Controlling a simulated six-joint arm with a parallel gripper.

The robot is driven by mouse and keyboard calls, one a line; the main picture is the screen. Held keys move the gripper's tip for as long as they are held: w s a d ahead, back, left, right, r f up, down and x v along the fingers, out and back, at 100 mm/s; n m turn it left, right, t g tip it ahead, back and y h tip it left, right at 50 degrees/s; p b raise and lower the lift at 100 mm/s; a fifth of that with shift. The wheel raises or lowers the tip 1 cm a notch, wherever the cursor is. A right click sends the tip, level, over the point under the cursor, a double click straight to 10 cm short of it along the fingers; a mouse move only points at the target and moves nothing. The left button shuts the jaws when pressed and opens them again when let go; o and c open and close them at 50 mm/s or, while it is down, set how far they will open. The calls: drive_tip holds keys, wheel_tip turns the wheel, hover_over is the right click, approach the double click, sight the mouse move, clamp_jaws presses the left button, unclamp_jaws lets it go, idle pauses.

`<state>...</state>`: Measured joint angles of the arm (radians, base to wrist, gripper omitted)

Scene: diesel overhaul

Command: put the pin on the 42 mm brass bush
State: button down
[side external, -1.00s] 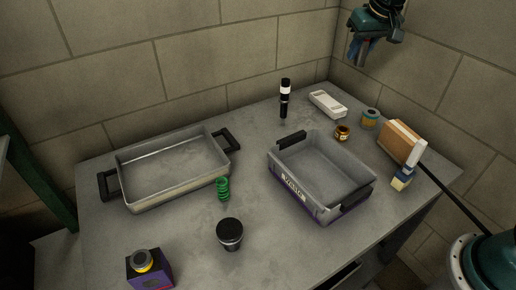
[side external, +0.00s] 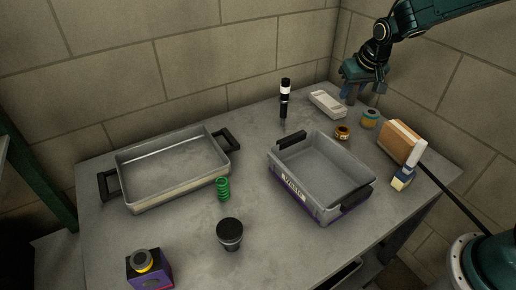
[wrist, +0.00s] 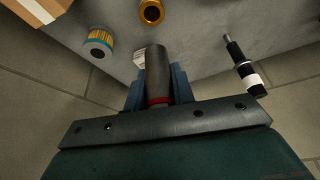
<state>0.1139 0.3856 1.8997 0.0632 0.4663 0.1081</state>
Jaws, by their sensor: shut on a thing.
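My gripper (side external: 349,92) hangs above the back right of the bench. In the wrist view my gripper (wrist: 158,82) is shut on the pin (wrist: 157,68), a dark grey cylinder with a red band near the palm. The pin cannot be made out in the side view. The brass bush (side external: 342,132), a short gold-brown ring, stands on the bench behind the purple-fronted bin, below my gripper and apart from it. It also shows at the top of the wrist view (wrist: 151,12), beyond the pin's end. Its size cannot be read.
A pale tray (side external: 328,103) and a teal-yellow filter (side external: 370,118) stand near the bush. A black-and-white cylinder (side external: 285,98) stands upright to the left. A brown box (side external: 401,142) is to the right. The grey bin (side external: 322,190) is in front.

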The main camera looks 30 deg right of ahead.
drive_tip(key=shift+f, duration=4.2)
drive_tip(key=shift+f, duration=0.1)
drive_tip(key=c, duration=1.2)
unclamp_jaws()
drive_tip(key=shift+f, duration=0.1)
drive_tip(key=v, duration=1.2)
drive_tip(key=shift+s, duration=0.1)
drive_tip(key=shift+s+r, duration=0.1)
drive_tip(key=shift+r, duration=0.15)
